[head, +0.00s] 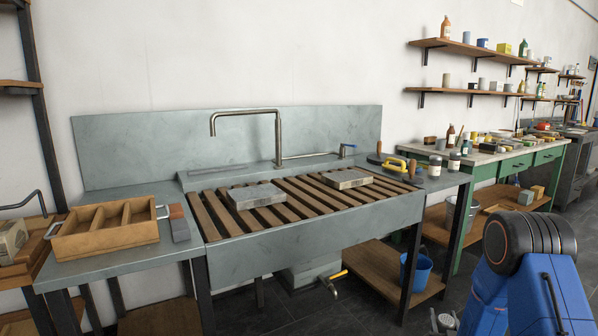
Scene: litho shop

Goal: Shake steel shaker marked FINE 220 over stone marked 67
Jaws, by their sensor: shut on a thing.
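Two grey stone slabs lie flat on the wooden slats of the sink, a nearer one (257,195) left of centre and a farther one (348,179) to the right. No number can be read on either, so I cannot tell which is stone 67. Two small shakers or jars with pale labels, one (435,167) and another (454,164), stand upright at the right end of the sink counter. Their labels are too small to read. My gripper is outside the picture; only blue and black parts of my arm show at the lower right.
A curved tap (277,135) rises behind the slats. A wooden divided tray (105,229) and small blocks (179,223) sit on the left counter. A yellow-handled tool (397,163) lies right of the slats. A green bench (490,160) holds many small items. A blue bucket (416,272) stands below.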

